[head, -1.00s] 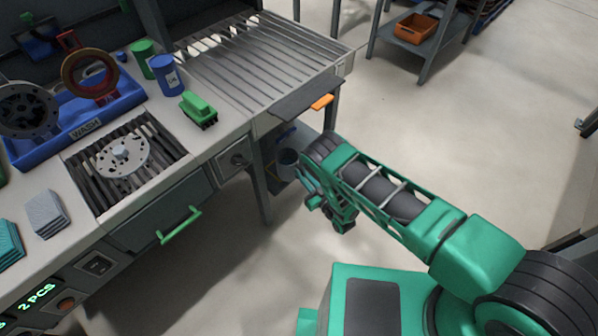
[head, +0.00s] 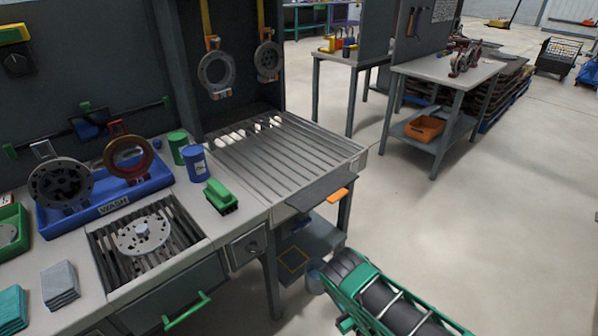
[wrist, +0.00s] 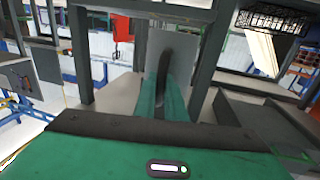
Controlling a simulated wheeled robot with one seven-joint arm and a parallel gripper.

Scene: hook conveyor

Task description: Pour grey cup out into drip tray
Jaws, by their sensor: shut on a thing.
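In the wrist view my gripper (wrist: 164,98) is shut, its two green fingers pointing away. Between and just beyond them is a grey thing with a dark curved handle, which looks like the grey cup (wrist: 185,45); its contents are hidden. In the head view my arm comes in at the bottom right, and my fingers are hidden. A grey round thing (head: 315,281) shows just left of the arm, low beside the bench; I cannot tell whether it is the held cup. The slatted metal surface (head: 285,160) at the bench's right end looks like the drip tray.
Blue (head: 196,164) and green (head: 178,147) cans and a green brush (head: 221,196) stand left of the slats. Rings hang above. Open floor lies to the right.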

